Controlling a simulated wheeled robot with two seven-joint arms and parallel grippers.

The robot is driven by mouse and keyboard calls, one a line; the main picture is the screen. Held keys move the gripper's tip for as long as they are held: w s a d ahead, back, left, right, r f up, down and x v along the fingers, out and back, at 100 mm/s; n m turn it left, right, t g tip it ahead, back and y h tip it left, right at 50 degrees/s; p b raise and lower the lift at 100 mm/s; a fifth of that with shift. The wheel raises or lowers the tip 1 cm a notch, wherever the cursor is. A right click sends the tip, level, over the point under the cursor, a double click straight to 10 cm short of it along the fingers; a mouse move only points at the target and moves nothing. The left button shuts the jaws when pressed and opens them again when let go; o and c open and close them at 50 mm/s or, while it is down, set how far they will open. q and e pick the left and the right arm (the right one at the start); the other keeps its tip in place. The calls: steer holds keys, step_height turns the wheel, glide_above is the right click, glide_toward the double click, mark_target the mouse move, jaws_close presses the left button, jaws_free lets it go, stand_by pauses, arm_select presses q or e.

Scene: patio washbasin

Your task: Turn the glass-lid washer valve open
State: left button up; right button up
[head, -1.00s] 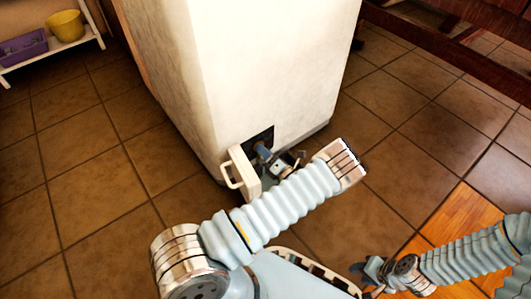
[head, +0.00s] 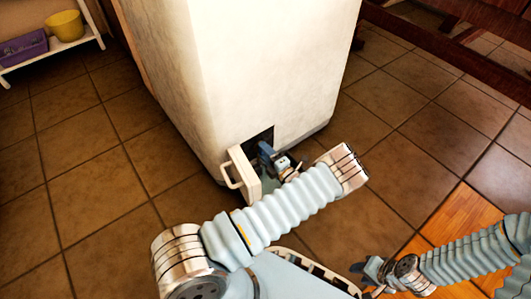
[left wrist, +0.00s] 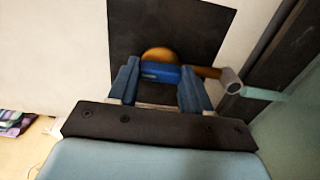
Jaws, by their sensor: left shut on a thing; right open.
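The valve is a blue handle (left wrist: 160,73) with a brass-coloured round part behind it and a short pipe to its right, set against a dark recess (left wrist: 205,25) low in a white cabinet. In the left wrist view my left gripper (left wrist: 160,90) has a finger on either side of the blue handle and is shut on it. In the head view my left gripper (head: 268,152) reaches into the opening, and the arm hides much of it. My right gripper (head: 368,277) is open and empty at the lower right, away from the cabinet.
A small white door (head: 243,173) with a handle stands open at the left of the recess. The tall white cabinet (head: 265,60) fills the centre. A shelf with a yellow pot (head: 65,25) and a purple bin (head: 22,46) is at far left. Tiled floor is clear around.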

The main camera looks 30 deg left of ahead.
arm_select(q)
steer(key=shift+d, duration=0.1)
steer(key=o, duration=1.1)
steer(key=shift+c, duration=0.2)
steer(key=p+v, duration=0.1)
steer(key=v, duration=1.2)
steer(key=shift+s+d, duration=0.2)
steer(key=shift+d, duration=0.15)
steer(key=shift+a, duration=0.1)
